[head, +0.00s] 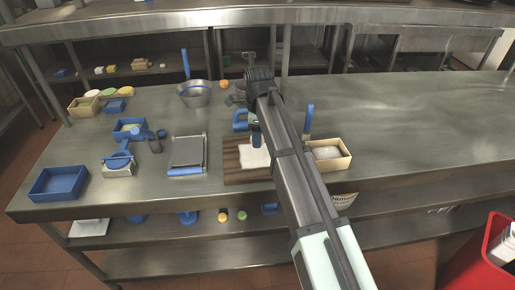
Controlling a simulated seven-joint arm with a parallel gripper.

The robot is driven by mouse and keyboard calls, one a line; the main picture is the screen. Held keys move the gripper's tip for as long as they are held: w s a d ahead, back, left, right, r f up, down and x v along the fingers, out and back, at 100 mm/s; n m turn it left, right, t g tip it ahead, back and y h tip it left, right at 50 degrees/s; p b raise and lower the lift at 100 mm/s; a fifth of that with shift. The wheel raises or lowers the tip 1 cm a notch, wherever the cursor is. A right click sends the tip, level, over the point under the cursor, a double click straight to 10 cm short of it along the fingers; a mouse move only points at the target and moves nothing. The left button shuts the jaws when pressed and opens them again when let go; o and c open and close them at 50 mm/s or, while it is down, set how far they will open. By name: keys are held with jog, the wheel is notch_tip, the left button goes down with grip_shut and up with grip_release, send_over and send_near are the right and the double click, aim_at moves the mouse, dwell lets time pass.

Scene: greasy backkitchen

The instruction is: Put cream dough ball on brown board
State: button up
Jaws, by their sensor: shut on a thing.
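The brown board (233,160) lies on the steel counter, left of my forearm. A whitish flat patch (255,158) lies on it; I cannot tell what it is. My gripper (244,92) is at the far end of my arm, beyond the board, small and dark. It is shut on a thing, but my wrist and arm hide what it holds. I cannot make out the cream dough ball with certainty anywhere in the head view.
A blue mug (240,121) and a blue-grey item (256,139) stand by the board. A scale-like tray (188,153) is left, a wooden box (330,163) right. A metal bowl (195,98) and orange ball (224,84) are behind. The counter's right is clear.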

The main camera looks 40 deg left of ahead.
aim_at(258, 155)
jog(key=shift+f, duration=2.7)
jog(key=shift+f, duration=0.15)
jog(key=o, duration=1)
notch_tip(258, 155, up, 12)
jog(key=shift+r, duration=0.15)
